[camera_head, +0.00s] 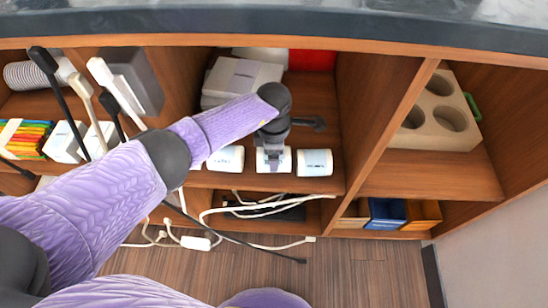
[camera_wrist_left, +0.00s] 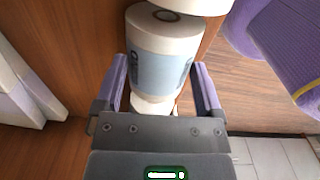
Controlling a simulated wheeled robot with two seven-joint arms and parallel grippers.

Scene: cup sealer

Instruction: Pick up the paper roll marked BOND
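Three white paper rolls with pale blue labels stand in a row on the middle shelf: a left roll (camera_head: 226,158), a middle roll (camera_head: 262,163) and a right roll (camera_head: 315,163). Their print is too small to read in the head view. My left gripper (camera_head: 273,152) is over the middle roll and hides part of it. In the left wrist view, a labelled roll (camera_wrist_left: 162,65) lies between the spread fingers of my left gripper (camera_wrist_left: 160,75). The dark print at its label's edges is only partly visible. My right gripper is not in view.
Wooden dividers flank the rolls. A grey-white box (camera_head: 240,80) stands behind them. White cables (camera_head: 260,207) hang below the shelf. A block with round holes (camera_head: 440,115) is at right.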

